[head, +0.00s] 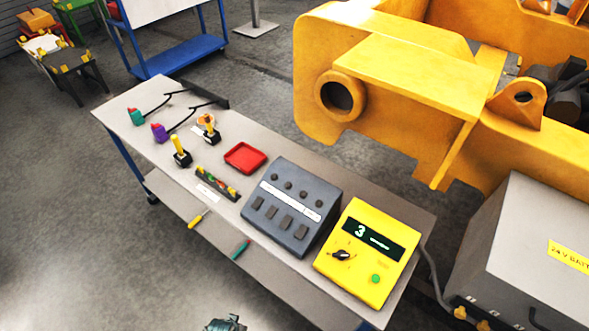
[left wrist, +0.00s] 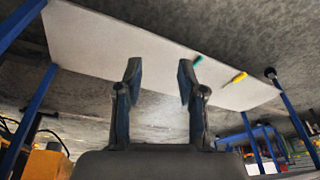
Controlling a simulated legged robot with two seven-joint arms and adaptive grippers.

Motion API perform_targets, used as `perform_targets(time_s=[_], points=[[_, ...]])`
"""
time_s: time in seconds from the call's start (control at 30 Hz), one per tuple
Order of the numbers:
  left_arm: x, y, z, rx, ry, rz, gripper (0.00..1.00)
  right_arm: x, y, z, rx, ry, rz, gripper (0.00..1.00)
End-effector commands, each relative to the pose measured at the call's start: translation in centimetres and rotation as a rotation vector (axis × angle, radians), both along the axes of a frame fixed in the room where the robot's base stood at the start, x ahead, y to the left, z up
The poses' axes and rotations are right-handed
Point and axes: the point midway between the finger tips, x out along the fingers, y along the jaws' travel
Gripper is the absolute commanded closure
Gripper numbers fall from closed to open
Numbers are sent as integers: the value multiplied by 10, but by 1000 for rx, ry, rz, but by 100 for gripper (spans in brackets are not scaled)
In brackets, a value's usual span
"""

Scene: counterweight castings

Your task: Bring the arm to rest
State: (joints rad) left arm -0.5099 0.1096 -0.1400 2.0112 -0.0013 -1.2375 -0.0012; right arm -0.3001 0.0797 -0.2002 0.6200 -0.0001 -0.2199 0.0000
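My left gripper (left wrist: 160,78) shows in the left wrist view with its two dark fingers apart and nothing between them. The pale lower shelf (left wrist: 110,45) of the cart lies beyond the fingers, and they look clear of it. In the head view a small dark, teal-tinted part of my own arm or gripper shows at the bottom edge, in front of the cart; I cannot tell which arm it belongs to. My right gripper is not identifiable in either view.
The cart top (head: 225,205) holds a yellow meter (head: 367,252), a grey control box (head: 290,207), a red tray (head: 245,158) and joysticks. A yellow-handled tool (head: 198,218) and a green-handled tool (head: 241,249) lie on the shelf. A yellow machine frame (head: 400,75) stands behind. Floor at left is clear.

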Motion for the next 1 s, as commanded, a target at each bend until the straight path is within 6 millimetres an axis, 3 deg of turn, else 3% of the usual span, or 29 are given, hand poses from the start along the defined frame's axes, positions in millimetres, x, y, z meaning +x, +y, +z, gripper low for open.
perform_targets(time_s=[0.17, 0.27, 0.4, 0.5, 0.6, 0.73, 1.0], points=[[-21, 2, -98, 4, 47, -6, 60, 0, -1, -5, -1, 1, 0, 100], [-48, 5, -160, 6, 74, -11, 60, 0, -1, -8, -1, 1, 1, 100], [-102, 14, -232, 11, 114, -20, 60, -1, -1, -13, -1, 2, 1, 100], [-142, 21, -267, 14, 135, -26, 60, -1, -1, -15, -1, 2, 1, 100], [-175, 27, -287, 17, 150, -29, 60, -1, -1, -16, -1, 2, 0, 100], [-201, 33, -299, 19, 161, -33, 60, -1, -1, -17, -1, 2, 0, 100], [-209, 34, -301, 19, 163, -34, 60, -1, -1, -17, -1, 2, 0, 100]])
